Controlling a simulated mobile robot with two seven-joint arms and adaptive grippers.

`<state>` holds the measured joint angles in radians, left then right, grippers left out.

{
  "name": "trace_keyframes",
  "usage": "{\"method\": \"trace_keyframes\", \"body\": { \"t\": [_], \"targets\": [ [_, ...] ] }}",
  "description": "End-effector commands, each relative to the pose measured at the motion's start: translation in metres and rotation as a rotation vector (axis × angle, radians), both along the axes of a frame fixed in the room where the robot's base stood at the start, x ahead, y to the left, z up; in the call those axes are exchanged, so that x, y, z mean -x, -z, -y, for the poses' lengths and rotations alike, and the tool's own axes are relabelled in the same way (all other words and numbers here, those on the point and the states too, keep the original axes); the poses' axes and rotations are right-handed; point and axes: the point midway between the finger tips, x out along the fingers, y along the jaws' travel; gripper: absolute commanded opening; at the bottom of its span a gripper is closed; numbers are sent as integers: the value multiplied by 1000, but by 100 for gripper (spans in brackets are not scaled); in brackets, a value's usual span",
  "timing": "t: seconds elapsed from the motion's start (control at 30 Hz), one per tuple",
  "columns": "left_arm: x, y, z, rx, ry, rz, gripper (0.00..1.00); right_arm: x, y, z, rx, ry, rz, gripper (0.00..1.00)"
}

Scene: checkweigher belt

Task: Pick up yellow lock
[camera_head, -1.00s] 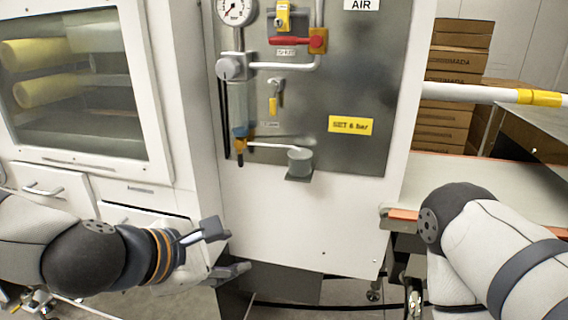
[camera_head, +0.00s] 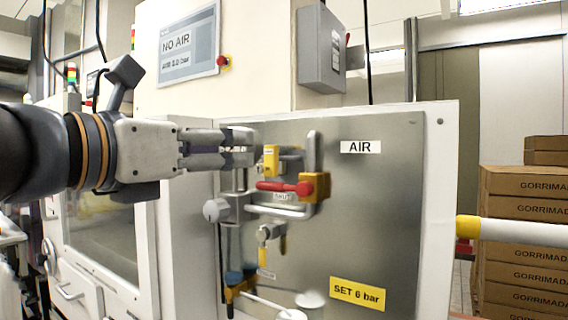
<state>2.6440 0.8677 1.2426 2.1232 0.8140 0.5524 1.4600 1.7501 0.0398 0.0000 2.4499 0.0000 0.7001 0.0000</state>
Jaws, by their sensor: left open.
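The yellow lock (camera_head: 271,160) is a small yellow block on the grey air panel, just above the red valve handle (camera_head: 284,188). My left gripper (camera_head: 243,148) reaches in from the left, with its fingertips just to the left of the lock. It is open, and nothing shows between its fingers. I cannot tell from this view how far its tips are from the panel in depth. The gripper covers the place of the round pressure gauge. My right gripper is not in view.
The air panel (camera_head: 385,215) carries pipes, a grey knob (camera_head: 215,210), a smaller yellow-handled valve (camera_head: 264,235) and a yellow "SET 6 bar" sign (camera_head: 357,293). A grey box (camera_head: 321,48) and a "NO AIR" display (camera_head: 188,45) are above. Cartons (camera_head: 520,250) stand at the right.

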Motion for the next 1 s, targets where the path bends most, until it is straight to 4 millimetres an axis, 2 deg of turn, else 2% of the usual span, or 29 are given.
{"method": "trace_keyframes", "body": {
  "t": [0.13,0.37,0.5,0.63,0.83,1.0],
  "targets": [
    [-29,4,22,-4,3,-6,42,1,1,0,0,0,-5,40],
    [-57,2,39,-5,2,-4,42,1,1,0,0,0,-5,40],
    [-82,-1,51,-7,1,-3,42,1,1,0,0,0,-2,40],
    [-92,-1,58,-5,2,-2,42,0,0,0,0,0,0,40],
    [-93,-1,59,-5,1,-2,42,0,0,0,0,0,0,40],
    [-93,-1,58,-5,2,-2,3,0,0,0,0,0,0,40]
  ]
}}
